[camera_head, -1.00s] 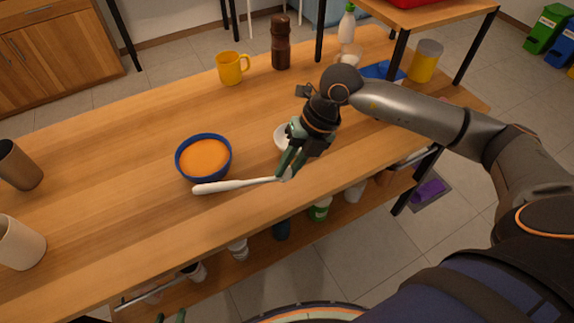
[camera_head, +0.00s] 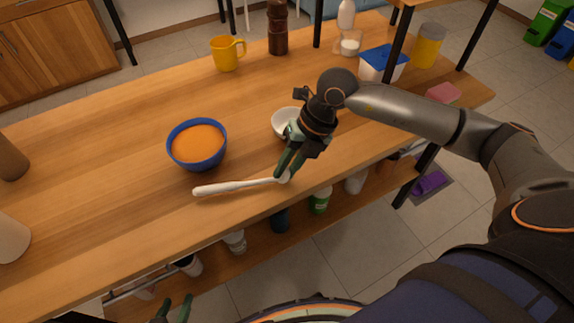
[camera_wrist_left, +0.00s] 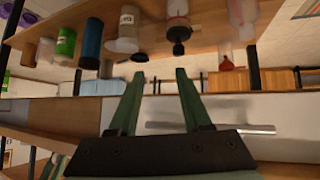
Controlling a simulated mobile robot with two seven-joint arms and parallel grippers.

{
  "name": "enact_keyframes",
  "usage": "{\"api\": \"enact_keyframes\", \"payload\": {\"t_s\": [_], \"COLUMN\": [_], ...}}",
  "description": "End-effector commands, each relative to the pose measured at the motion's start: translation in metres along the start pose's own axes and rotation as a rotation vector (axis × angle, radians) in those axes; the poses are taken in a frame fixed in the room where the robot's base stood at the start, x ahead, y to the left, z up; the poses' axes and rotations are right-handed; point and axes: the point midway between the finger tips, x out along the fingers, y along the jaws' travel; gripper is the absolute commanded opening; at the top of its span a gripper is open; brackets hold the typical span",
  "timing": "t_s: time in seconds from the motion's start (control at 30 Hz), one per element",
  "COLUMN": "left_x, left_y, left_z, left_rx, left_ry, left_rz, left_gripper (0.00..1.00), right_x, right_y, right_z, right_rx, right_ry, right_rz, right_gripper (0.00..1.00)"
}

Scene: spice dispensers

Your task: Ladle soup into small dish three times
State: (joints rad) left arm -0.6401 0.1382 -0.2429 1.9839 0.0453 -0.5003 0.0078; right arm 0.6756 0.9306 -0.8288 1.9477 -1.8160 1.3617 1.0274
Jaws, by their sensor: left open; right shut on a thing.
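A blue bowl (camera_head: 197,163) full of orange soup (camera_head: 198,144) stands on the wooden table, left of my right gripper. A small white dish (camera_head: 285,121) stands on the table, partly hidden behind my right gripper. My right gripper (camera_head: 286,175) is shut on the white ladle (camera_head: 235,186). The ladle lies roughly level, pointing left, in front of the bowl near the table's front edge. My left gripper (camera_head: 172,311) shows only its fingertips at the bottom of the head view. In the left wrist view its two green fingers (camera_wrist_left: 158,98) are apart and empty.
A yellow mug (camera_head: 226,54), a brown grinder (camera_head: 278,30) and a yellow container (camera_head: 428,47) stand toward the back. A beige cup (camera_head: 10,238) stands at the left edge. Bottles (camera_head: 320,199) sit on a shelf under the table.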

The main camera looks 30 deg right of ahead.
Motion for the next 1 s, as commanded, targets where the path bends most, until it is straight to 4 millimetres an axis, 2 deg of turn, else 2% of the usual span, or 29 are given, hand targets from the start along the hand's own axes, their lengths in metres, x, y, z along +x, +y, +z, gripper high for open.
{"api": "enact_keyframes", "payload": {"t_s": [0.1, 0.13, 0.4, 0.67, 0.77, 0.87, 1.0], "left_x": [0.0, 0.0, 0.0, 0.0, -0.001, -0.001, -0.002], "left_y": [-0.001, -0.001, -0.003, -0.004, -0.004, -0.004, -0.005], "left_z": [0.0, 0.0, -0.002, -0.002, -0.002, -0.003, -0.004], "left_rx": [0.001, 0.001, 0.002, 0.002, 0.002, 0.002, 0.002], "left_ry": [0.0, 0.001, 0.006, 0.007, 0.006, 0.006, 0.008], "left_rz": [-0.001, -0.001, -0.005, -0.007, -0.008, -0.008, -0.01], "left_gripper": [0.49, 0.49, 0.49, 0.49, 0.49, 0.49, 0.49], "right_x": [0.0, 0.0, 0.0, -0.001, -0.007, -0.021, -0.051], "right_y": [0.0, 0.0, 0.0, 0.0, 0.0, 0.0, 0.0], "right_z": [0.0, 0.0, 0.0, 0.0, 0.001, 0.001, 0.001], "right_rx": [0.0, 0.0, 0.0, 0.0, 0.001, 0.0, 0.0], "right_ry": [0.0, 0.0, 0.0, 0.0, -0.001, -0.004, -0.006], "right_rz": [0.001, 0.001, 0.001, 0.0, 0.0, 0.0, -0.001], "right_gripper": [0.0, 0.25, 0.55, 0.56, 0.56, 0.56, 0.56]}}
